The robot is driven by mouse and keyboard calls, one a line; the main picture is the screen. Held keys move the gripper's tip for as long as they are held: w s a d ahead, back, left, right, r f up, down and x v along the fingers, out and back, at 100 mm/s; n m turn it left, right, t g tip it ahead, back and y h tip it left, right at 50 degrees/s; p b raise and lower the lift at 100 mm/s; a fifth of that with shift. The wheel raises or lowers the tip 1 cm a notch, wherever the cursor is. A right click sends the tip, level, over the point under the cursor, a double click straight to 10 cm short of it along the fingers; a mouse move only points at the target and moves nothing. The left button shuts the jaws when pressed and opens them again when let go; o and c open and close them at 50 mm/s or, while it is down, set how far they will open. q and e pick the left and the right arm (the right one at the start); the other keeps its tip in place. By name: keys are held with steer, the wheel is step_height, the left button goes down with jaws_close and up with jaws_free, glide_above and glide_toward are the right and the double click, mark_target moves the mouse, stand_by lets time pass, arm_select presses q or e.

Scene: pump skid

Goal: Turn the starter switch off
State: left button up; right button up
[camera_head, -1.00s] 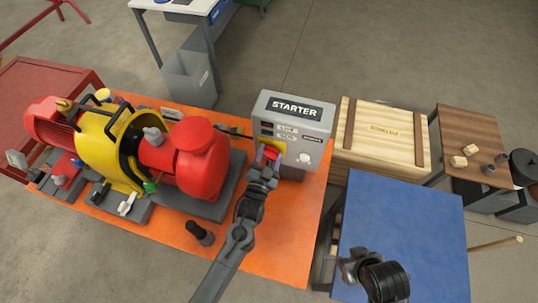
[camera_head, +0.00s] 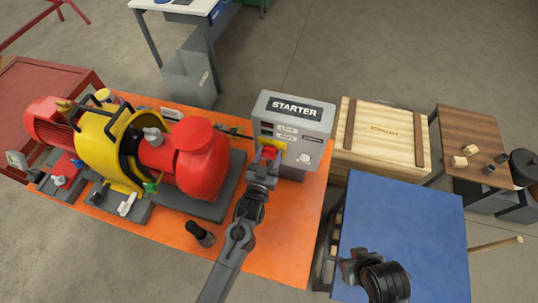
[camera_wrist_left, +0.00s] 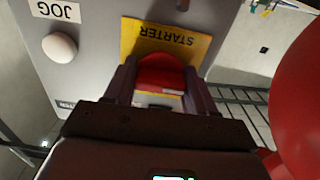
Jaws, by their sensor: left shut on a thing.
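The grey starter box (camera_head: 296,120) stands at the back right edge of the orange skid, with a black STARTER sign on top. Its red switch handle (camera_head: 269,153) sits on a yellow plate on the front. My left gripper (camera_head: 265,165) is at the handle from the front. In the left wrist view the red handle (camera_wrist_left: 160,72) lies between the two fingers of the left gripper (camera_wrist_left: 158,85), which is shut on it. The yellow STARTER plate (camera_wrist_left: 165,40) shows behind, upside down. My right gripper (camera_head: 352,265) is over the blue table, its fingers too unclear to judge.
A white JOG button (camera_wrist_left: 60,46) is beside the switch. The red and yellow pump (camera_head: 150,145) fills the left of the orange skid (camera_head: 270,240). A wooden crate (camera_head: 380,135) is right of the box. The blue tabletop (camera_head: 405,220) is otherwise bare.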

arm_select(q)
steer(key=o, duration=1)
steer(key=shift+o, duration=0.2)
steer(key=b+v, duration=0.1)
steer(key=v, duration=1)
